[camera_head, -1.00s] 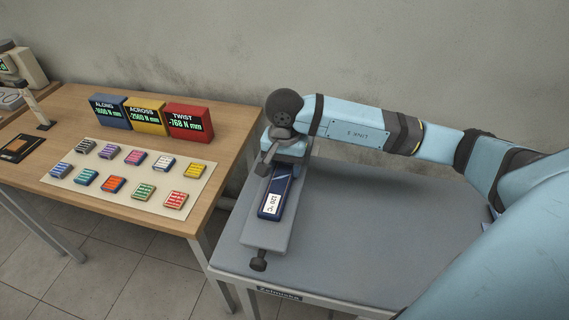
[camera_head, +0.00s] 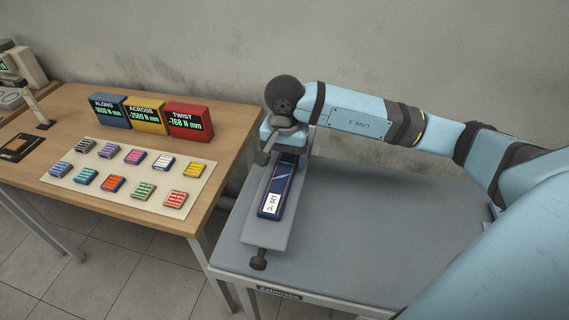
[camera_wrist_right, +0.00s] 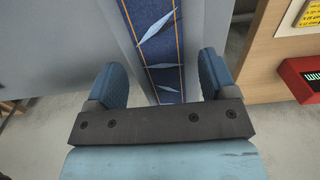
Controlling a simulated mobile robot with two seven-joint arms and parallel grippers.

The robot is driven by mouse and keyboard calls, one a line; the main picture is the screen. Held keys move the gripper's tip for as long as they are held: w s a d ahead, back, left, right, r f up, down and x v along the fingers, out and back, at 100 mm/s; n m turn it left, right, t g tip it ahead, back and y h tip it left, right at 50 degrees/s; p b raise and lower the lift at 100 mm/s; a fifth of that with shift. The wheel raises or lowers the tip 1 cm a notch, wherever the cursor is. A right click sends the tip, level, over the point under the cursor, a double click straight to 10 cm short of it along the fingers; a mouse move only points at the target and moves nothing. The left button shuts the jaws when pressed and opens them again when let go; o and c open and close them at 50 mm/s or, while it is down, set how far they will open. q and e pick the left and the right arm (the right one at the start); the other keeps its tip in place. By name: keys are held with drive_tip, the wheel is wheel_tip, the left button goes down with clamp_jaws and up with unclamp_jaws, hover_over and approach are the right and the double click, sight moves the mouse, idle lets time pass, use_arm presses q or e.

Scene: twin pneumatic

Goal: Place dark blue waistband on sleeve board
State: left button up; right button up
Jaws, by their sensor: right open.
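The dark blue waistband (camera_head: 275,191) lies lengthwise along the narrow grey sleeve board (camera_head: 282,235), with a white temperature label at its near end. In the right wrist view the waistband (camera_wrist_right: 163,45) shows orange edge lines and pale blue pointed shapes. My right gripper (camera_head: 284,157) is at the far end of the board, above the waistband. In the right wrist view its two blue fingers (camera_wrist_right: 163,75) are apart, with the band running beyond and between them, and nothing is held. The far end of the band is partly hidden by the gripper. My left gripper is out of view.
The sleeve board stands over a grey padded table (camera_head: 380,230), clear on its right. On the wooden table to the left are a pale mat (camera_head: 140,197) with several coloured blocks, and blue, yellow and red (camera_head: 188,121) display boxes. A wall stands behind.

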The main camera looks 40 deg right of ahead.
sight(284, 168)
wheel_tip(284, 168, up, 10)
drive_tip(key=shift+f+b, duration=0.2)
drive_tip(key=shift+b, duration=0.25)
